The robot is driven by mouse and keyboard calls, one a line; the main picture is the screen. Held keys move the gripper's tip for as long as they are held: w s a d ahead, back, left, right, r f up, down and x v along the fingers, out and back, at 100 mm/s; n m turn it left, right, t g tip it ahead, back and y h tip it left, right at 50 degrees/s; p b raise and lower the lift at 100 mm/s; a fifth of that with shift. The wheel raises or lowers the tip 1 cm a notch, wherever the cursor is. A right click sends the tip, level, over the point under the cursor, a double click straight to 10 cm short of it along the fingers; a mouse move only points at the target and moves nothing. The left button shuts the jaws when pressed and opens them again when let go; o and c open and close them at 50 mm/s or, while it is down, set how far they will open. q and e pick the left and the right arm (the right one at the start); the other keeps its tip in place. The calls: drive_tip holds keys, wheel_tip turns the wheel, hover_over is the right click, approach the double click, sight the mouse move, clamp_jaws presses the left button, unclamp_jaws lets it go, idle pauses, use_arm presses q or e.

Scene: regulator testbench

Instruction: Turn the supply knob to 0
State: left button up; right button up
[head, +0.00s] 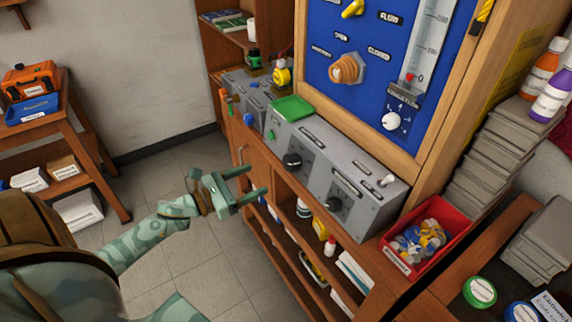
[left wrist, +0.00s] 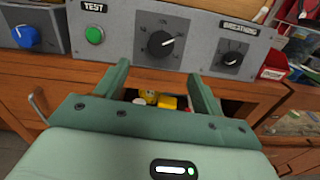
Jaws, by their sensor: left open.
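A grey control box (head: 318,178) runs along the bench front and carries a large black knob (head: 292,160) and a smaller black knob (head: 334,204). The large knob (left wrist: 160,43) has a white pointer towards the upper right in the left wrist view. The smaller knob (left wrist: 233,59) sits under a label that looks like "BREATHING". I cannot read a supply label on either. My left gripper (head: 257,181) is open and empty, in front of and apart from the box. In the left wrist view its fingers (left wrist: 159,72) straddle the space below the large knob. My right gripper is not visible.
A green button (left wrist: 94,35) marked "TEST" and a blue knob (left wrist: 26,36) are to the left. A green tray (head: 291,107) lies on top of the box, and a red bin (head: 428,260) of parts stands at its right end. Below are open shelves with bottles.

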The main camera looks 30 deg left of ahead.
sight(286, 166)
use_arm(q)
drive_tip(key=x, duration=1.1)
drive_tip(key=c, duration=1)
